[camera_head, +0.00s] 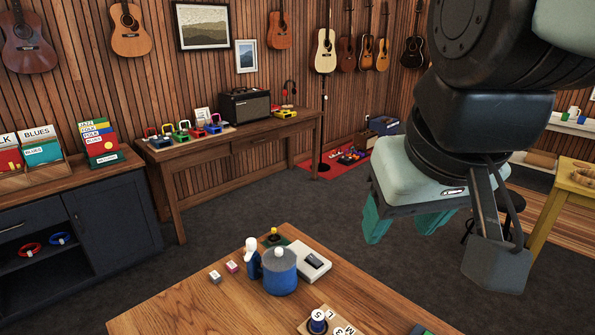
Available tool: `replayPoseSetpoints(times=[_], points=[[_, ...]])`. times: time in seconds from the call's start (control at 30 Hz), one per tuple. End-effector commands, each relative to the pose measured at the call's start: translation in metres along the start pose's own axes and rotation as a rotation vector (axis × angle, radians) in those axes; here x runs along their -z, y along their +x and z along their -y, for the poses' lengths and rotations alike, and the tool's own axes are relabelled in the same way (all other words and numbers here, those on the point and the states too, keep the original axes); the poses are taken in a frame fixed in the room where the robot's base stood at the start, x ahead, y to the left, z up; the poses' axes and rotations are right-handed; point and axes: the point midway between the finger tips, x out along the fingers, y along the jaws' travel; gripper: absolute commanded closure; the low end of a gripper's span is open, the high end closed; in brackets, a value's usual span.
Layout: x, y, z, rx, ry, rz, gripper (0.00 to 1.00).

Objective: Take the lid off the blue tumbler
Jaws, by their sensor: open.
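The blue tumbler (281,278) stands upright on the wooden table in the lower middle of the view. A grey lid (279,256) with a pale knob covers its top. My gripper (406,228) hangs in the air to the right of the tumbler and higher in the picture, apart from it. Its two green fingers are spread with nothing between them.
A blue bottle with a white top (251,257) stands just left of the tumbler. A pale box-like device (308,262) lies to its right. Two small cubes (215,276) sit at left. Lettered round pieces (342,328) lie in front. The wooden table (190,312) is bare at front left.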

Motion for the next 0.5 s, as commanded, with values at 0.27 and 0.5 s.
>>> replayPoseSetpoints(times=[0.27,0.5], points=[[0.111,0.048,0.016,0.047,-0.405,0.127,0.45],[0.186,0.133,0.047,0.129,-0.759,0.218,0.45]])
